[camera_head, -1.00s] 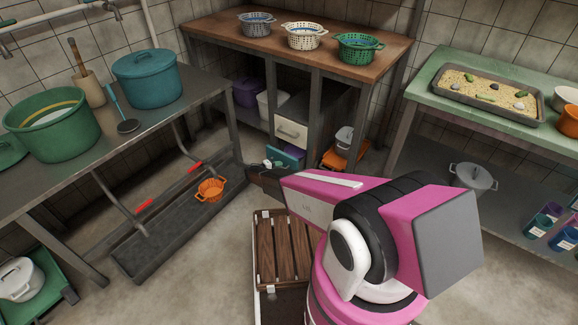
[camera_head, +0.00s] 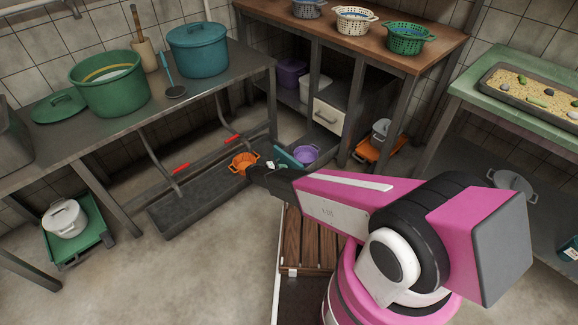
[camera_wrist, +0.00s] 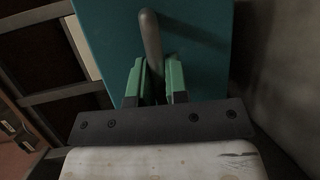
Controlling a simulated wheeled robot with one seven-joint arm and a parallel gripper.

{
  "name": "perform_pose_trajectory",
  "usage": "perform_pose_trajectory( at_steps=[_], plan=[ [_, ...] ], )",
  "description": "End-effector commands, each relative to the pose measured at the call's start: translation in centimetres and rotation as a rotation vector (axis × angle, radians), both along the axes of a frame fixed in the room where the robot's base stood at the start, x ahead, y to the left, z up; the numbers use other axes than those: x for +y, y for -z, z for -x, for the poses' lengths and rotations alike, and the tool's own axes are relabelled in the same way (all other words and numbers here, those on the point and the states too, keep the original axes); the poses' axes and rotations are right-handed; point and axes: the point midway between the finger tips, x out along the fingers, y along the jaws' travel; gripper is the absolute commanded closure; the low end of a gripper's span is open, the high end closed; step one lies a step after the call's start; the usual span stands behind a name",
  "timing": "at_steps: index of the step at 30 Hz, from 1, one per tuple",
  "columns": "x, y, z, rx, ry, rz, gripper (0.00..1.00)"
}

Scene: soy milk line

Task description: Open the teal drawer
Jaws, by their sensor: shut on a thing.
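The teal drawer's front (camera_wrist: 200,40) fills the top middle of the wrist view, with a grey bar handle (camera_wrist: 150,38) standing on it. My gripper's green fingers (camera_wrist: 156,84) sit on either side of the handle's lower part and are shut on it. In the head view the teal front (camera_head: 285,157) shows just beyond the dark end of my arm, low under the wooden table. The drawer stands pulled out, with a purple pot (camera_head: 306,153) visible behind its front. My arm hides part of the drawer.
A white drawer (camera_head: 328,117) above it is closed. An orange scale with a pot (camera_head: 380,146) stands to the right. Open floor lies at the lower left.

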Motion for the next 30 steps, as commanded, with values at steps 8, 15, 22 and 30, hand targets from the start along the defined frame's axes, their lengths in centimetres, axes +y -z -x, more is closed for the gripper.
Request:
perform_pose_trajectory(
  at_steps=[8, 15, 22, 30],
  plan=[
    [0.78, 0.04, 0.78, -0.001, -0.002, -0.002, 1.0],
    [0.78, 0.05, 0.78, -0.001, -0.001, -0.001, 1.0],
    [0.77, 0.04, 0.77, -0.001, -0.001, -0.001, 0.61],
    [1.14, -0.07, 0.96, 0.0, -0.001, 0.0, 0.61]
  ],
)
